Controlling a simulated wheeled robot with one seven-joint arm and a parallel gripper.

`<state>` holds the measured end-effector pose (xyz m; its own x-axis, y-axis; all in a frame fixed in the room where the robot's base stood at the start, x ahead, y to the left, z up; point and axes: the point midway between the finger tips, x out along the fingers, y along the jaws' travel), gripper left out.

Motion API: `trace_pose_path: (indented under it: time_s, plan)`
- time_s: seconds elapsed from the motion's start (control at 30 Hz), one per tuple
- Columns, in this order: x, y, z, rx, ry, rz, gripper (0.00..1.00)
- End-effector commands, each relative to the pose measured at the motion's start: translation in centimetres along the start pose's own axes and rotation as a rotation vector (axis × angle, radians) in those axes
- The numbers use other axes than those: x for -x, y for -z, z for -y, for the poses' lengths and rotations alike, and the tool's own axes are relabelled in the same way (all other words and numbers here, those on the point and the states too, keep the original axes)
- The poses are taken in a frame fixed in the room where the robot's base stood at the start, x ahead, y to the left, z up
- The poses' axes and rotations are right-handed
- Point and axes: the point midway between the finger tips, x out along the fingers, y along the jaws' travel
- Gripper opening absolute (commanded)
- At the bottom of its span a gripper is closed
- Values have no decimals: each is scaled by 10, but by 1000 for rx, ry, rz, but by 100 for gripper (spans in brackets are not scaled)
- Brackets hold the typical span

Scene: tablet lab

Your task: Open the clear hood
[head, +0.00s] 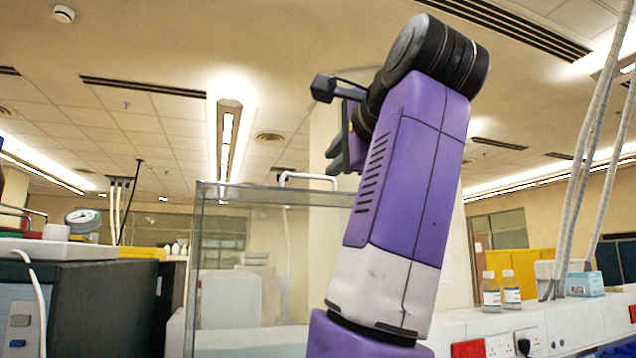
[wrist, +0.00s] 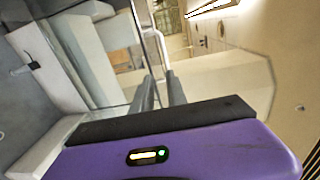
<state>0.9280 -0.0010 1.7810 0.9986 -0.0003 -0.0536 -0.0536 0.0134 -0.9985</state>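The clear hood (head: 228,262) is a box of see-through panels with grey edges, left of my arm in the head view. Its panels also show at the left of the wrist view (wrist: 92,50). A white bar handle (head: 308,177) runs along its top edge; in the wrist view the handle (wrist: 158,44) lies just beyond the fingertips. My gripper (head: 335,154) is raised near the handle's right end, partly hidden behind my arm. In the wrist view its two dark fingers (wrist: 161,86) stand apart with nothing held between them. I cannot tell whether they touch the handle.
A dark instrument (head: 105,300) with a white top stands left of the hood. Two small bottles (head: 501,290) and a blue box (head: 584,284) stand on a white ledge at right. Grey hoses (head: 590,150) hang at far right. Space above the hood is free.

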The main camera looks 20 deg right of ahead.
Motion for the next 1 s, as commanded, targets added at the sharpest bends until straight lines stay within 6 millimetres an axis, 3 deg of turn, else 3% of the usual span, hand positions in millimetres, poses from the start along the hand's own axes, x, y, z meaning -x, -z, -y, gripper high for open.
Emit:
trace_pose_path:
  time_s: [0.27, 0.7, 1.0]
  plan:
    - [4, 0, 0, 0, 2, 0, 18]
    - [67, 0, -1, 0, 3, 0, 18]
    - [79, -1, 0, 1, 0, 1, 18]
